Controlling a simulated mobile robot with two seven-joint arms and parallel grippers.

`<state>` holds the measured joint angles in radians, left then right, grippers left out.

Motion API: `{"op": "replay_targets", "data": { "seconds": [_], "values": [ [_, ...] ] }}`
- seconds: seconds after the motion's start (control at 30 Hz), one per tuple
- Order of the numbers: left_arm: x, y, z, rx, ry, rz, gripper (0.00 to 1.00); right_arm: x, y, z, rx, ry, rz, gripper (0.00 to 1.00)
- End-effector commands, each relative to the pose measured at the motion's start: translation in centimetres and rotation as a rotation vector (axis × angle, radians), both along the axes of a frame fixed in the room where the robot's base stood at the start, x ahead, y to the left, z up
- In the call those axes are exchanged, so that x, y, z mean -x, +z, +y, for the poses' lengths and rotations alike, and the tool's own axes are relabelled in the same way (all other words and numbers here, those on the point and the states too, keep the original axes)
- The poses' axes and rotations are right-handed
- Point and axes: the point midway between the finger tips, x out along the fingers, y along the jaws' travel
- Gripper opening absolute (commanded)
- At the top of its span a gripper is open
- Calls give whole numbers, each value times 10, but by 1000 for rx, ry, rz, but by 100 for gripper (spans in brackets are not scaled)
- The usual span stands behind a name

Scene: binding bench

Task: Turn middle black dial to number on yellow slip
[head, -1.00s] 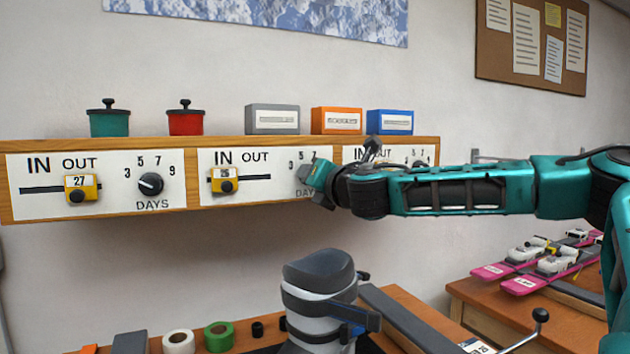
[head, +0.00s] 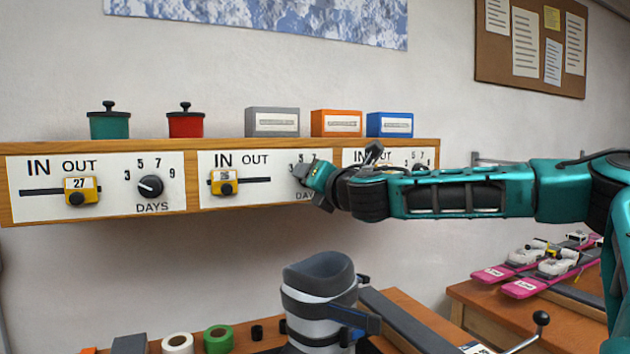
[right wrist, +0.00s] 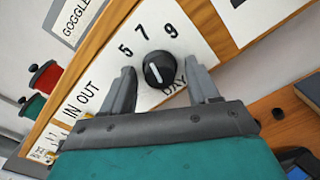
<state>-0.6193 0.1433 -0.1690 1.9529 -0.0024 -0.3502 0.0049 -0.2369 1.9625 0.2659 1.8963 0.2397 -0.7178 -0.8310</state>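The middle black dial (right wrist: 158,69) shows in the right wrist view on a white panel with the numbers 5, 7 and 9 in an arc above it. The 3 is out of sight there. My right gripper (right wrist: 160,75) is open, with one finger on each side of the dial and a gap at both sides. In the head view my right gripper (head: 308,178) is at the right part of the middle panel (head: 235,195) and largely covers this dial. A small yellow slip (head: 552,17) is pinned on the corkboard; its writing is too small to read. My left gripper is out of view.
A left dial (head: 150,186) and yellow sliders (head: 82,190) sit on the same wooden rack (head: 192,182). Tins and small boxes stand on top. A ski boot (head: 318,290) stands on the bench below, with tape rolls (head: 219,338) to its left.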

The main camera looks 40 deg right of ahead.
Motion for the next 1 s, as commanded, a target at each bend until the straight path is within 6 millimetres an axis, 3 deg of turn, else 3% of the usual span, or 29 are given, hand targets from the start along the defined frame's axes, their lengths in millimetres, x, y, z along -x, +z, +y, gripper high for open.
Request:
{"op": "replay_targets", "data": {
  "seconds": [0.37, 1.0],
  "values": [
    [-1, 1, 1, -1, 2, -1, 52, 7, 2, 2, -1, -1, -4, 60],
    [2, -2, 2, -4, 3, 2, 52, 58, 2, 19, 2, 0, -5, 60]
  ]
}}
